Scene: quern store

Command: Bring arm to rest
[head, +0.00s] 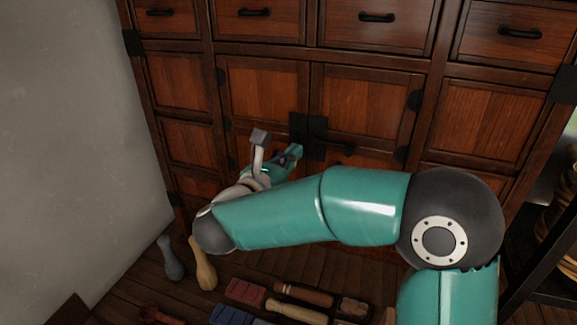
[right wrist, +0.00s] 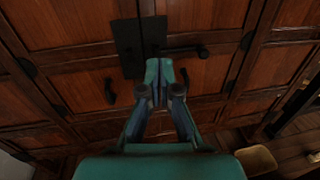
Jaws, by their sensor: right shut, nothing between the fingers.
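My right gripper (head: 277,150) is at the end of my teal right arm, which reaches across the head view from the lower right. It is in front of the lower double doors of a dark wooden cabinet (head: 365,110). In the right wrist view the gripper (right wrist: 165,72) has its fingers shut together with nothing between them. The dark latch plate (head: 300,130) of the doors shows just beyond it; the wrist view shows this plate (right wrist: 128,47) with a dark door handle (right wrist: 186,50) to its right. I cannot tell the exact gap to the doors. My left gripper is not in view.
A grey club-shaped piece (head: 170,259) and a pale wooden one (head: 203,266) stand on the plank floor. Several blocks and wooden rollers (head: 303,294) lie below my arm. A grey wall (head: 75,130) bounds the left; a dark rack (head: 545,235) stands at right.

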